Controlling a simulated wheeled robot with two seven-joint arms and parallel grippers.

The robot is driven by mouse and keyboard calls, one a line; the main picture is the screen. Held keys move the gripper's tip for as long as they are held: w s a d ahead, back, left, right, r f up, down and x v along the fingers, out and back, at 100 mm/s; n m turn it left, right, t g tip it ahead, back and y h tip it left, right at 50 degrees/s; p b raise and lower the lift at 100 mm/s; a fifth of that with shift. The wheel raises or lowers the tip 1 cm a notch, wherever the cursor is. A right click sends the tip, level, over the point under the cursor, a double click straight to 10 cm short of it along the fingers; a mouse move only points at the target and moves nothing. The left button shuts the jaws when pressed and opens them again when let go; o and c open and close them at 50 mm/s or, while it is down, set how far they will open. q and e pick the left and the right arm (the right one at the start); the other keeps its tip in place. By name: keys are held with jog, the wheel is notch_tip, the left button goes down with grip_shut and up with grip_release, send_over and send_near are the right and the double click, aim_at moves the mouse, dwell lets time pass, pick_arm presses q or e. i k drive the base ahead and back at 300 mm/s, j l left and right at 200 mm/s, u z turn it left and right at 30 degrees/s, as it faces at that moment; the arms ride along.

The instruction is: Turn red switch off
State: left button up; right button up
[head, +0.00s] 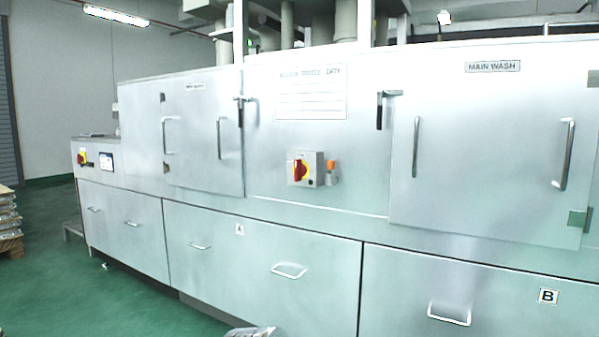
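A second red switch on yellow (81,158) is on the control panel at the machine's far left end.
Drawer-like panels with handles (289,271) lie below. Green floor (60,290) is open at left, near a loaded pallet (10,225).

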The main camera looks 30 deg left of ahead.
aim_at(301, 170)
jog(key=j+u, duration=0.1)
jog(key=u, duration=0.6)
jog(key=i+l, duration=0.05)
